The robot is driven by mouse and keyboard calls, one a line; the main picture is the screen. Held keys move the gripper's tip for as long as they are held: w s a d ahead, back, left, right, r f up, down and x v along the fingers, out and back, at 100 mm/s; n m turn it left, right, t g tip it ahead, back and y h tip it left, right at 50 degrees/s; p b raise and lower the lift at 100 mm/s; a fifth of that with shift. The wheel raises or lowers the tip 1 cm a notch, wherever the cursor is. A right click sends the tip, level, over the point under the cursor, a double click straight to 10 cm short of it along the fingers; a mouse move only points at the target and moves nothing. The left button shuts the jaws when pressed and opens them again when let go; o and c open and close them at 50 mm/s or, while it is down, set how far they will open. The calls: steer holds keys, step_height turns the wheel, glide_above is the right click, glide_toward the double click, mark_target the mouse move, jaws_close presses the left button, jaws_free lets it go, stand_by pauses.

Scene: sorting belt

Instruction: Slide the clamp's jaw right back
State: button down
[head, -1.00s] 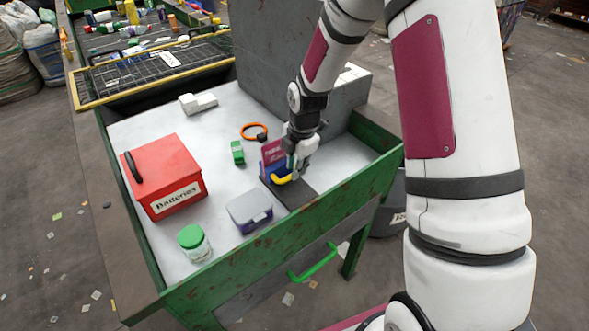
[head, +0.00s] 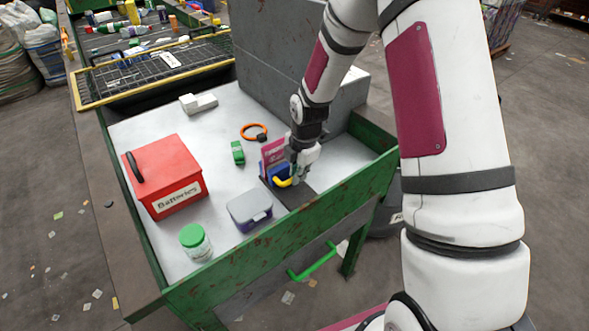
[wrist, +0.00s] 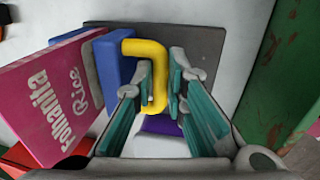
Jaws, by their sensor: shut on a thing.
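The clamp has a dark base plate (wrist: 203,45), a blue jaw (wrist: 112,72) and a yellow bent handle (wrist: 150,52). In the head view its blue jaw (head: 279,173) and yellow handle (head: 284,183) show below my gripper (head: 295,178). A pink rice box (wrist: 45,105) stands against the blue jaw's left side in the wrist view; it also shows in the head view (head: 272,151). In the wrist view my gripper (wrist: 160,88) is shut on the yellow handle, which passes between its teal finger pads. The far side of the jaw is hidden.
A grey-lidded purple container (head: 249,206) sits close to the clamp. A green-lidded jar (head: 195,243), red Batteries box (head: 165,178), green object (head: 237,153) and orange ring (head: 254,132) lie around the tray. The green rim (head: 300,212) runs along the near side.

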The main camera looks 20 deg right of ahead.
steer(key=s, duration=0.2)
steer(key=s+d+p, duration=0.1)
steer(key=s+p, duration=0.1)
steer(key=s, duration=0.1)
steer(key=shift+s+d+r, duration=0.15)
steer(key=shift+s+d, duration=0.15)
steer(key=shift+d, duration=0.1)
steer(key=shift+s+d+p, duration=0.15)
steer(key=shift+s+p, duration=0.15)
steer(key=shift+s, duration=0.15)
steer(key=shift+f, duration=0.2)
steer(key=c, duration=1.9)
jaws_free()
steer(key=shift+s, duration=0.1)
steer(key=shift+r, duration=0.1)
steer(key=shift+r, duration=0.25)
step_height(320, 180, up, 11)
steer(key=s, duration=0.1)
steer(key=shift+s+d+r, duration=0.15)
steer(key=shift+s+d, duration=0.2)
steer(key=shift+s, duration=0.05)
